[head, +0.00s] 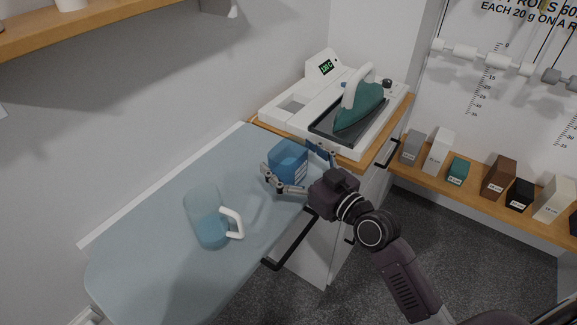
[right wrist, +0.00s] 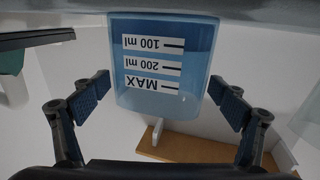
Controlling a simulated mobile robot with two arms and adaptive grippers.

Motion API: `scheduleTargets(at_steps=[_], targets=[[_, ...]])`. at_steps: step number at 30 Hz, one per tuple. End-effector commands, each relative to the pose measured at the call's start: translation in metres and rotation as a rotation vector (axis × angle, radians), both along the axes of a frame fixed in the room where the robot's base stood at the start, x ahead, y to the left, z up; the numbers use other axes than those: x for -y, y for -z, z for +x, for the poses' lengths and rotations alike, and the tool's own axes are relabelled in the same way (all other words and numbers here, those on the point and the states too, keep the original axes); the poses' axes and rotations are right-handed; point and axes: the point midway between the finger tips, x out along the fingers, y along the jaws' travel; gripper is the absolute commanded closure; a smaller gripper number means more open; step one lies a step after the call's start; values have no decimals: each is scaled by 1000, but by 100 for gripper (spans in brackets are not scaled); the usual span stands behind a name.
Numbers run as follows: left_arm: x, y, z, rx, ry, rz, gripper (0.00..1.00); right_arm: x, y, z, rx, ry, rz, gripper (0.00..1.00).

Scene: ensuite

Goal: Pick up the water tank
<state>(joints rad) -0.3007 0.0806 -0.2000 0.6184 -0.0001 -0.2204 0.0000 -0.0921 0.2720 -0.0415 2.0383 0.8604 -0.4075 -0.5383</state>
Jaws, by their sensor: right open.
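The water tank (head: 288,160) is a translucent blue box on the ironing board (head: 150,215), near the wooden-topped cabinet. In the right wrist view the tank (right wrist: 160,65) has white scale labels reading 100 ml, 200 ml and MAX, upside down in the picture. My right gripper (head: 290,166) is open, with one finger on each side of the tank. In the right wrist view the fingers of my right gripper (right wrist: 160,98) show gaps to both tank walls. My left gripper is in neither view.
A clear jug (head: 205,212) with a white handle and some water stands left of the tank on the board. The iron (head: 362,106) rests on its white station (head: 285,117) just behind. Several boxes line the wooden shelf (head: 480,203) at right.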

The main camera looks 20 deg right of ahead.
Motion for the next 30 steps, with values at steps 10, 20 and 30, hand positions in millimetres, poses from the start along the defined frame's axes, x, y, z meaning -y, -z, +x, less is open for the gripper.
scheduleTargets(at_steps=[10, 20, 30], targets=[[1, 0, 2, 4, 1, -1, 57, 0, 0, -1, 0, 0, 0, 37], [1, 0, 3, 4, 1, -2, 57, 1, -1, 0, 2, 1, 1, 66], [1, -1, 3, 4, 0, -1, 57, 0, -5, 0, 3, 1, 1, 66]])
